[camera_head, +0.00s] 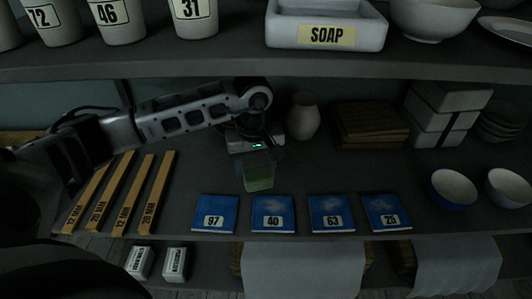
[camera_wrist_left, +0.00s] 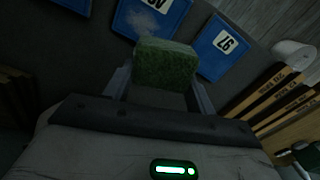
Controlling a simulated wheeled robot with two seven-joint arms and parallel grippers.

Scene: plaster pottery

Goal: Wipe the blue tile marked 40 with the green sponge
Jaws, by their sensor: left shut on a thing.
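The blue tile marked 40 (camera_head: 273,204) lies on the middle shelf, second from the left in a row of blue tiles, with a pale smudge above its label. It shows in part in the left wrist view (camera_wrist_left: 160,22), just beyond the sponge. My left gripper (camera_head: 257,164) is shut on the green sponge (camera_head: 259,178) and holds it just behind the tile, apart from it in the picture. The sponge shows between the fingers in the left wrist view (camera_wrist_left: 165,64). I cannot tell its exact height above the shelf. My right gripper is out of view.
Tiles 97 (camera_head: 214,208), 63 (camera_head: 332,205) and 25 (camera_head: 385,205) flank tile 40. Several wooden strips (camera_head: 157,195) lie to the left. A vase (camera_head: 303,120) stands behind. Blue bowls (camera_head: 454,190) stand right.

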